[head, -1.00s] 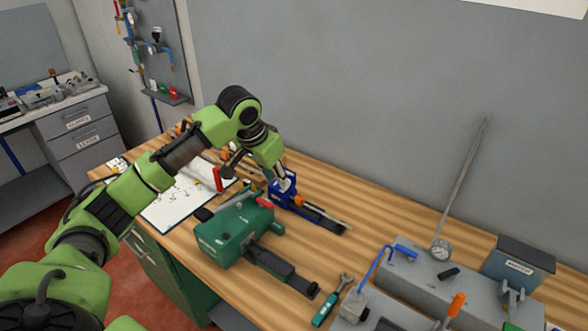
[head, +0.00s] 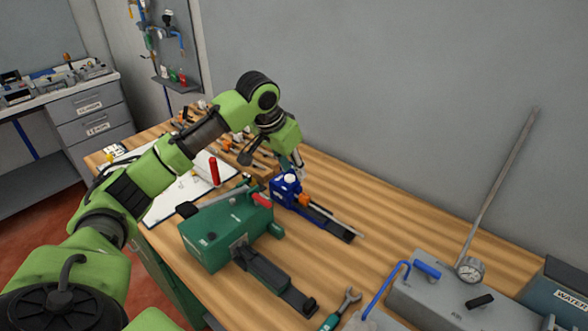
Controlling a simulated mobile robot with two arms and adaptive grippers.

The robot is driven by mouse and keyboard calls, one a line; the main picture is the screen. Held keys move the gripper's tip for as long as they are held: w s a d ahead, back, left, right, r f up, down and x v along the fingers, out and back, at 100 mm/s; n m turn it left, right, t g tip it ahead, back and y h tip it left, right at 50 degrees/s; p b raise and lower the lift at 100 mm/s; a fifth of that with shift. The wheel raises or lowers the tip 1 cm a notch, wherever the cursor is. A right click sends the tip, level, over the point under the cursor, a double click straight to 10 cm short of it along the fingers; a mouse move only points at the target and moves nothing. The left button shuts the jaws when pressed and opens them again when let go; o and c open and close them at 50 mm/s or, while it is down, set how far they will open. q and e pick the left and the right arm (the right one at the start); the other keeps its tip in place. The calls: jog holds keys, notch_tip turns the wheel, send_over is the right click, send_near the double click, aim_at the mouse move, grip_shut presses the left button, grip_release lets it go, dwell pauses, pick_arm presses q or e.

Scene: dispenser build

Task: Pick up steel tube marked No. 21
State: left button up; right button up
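I cannot read a No. 21 mark on anything here. A thin, pale, tube-like piece (head: 337,221) lies alongside a blue bench tool (head: 285,189) with a dark rail, on the wooden bench. My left gripper (head: 297,164) points down just behind the blue tool, near its top. Its fingers are small and partly hidden by the wrist, so I cannot tell whether they are open or hold anything. My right gripper is not in view.
A green machine (head: 226,234) with a dark rail stands in front of the blue tool. A red cylinder (head: 214,171) stands on white paper (head: 181,197). A wrench (head: 343,307) and a grey gauge unit (head: 437,300) are at front right. Bench behind them is clear.

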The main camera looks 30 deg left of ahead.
aim_at(304, 195)
pick_arm(q)
jog(key=p+x, duration=0.3)
jog(key=x, duration=1)
jog(key=shift+f, duration=0.3)
grip_shut()
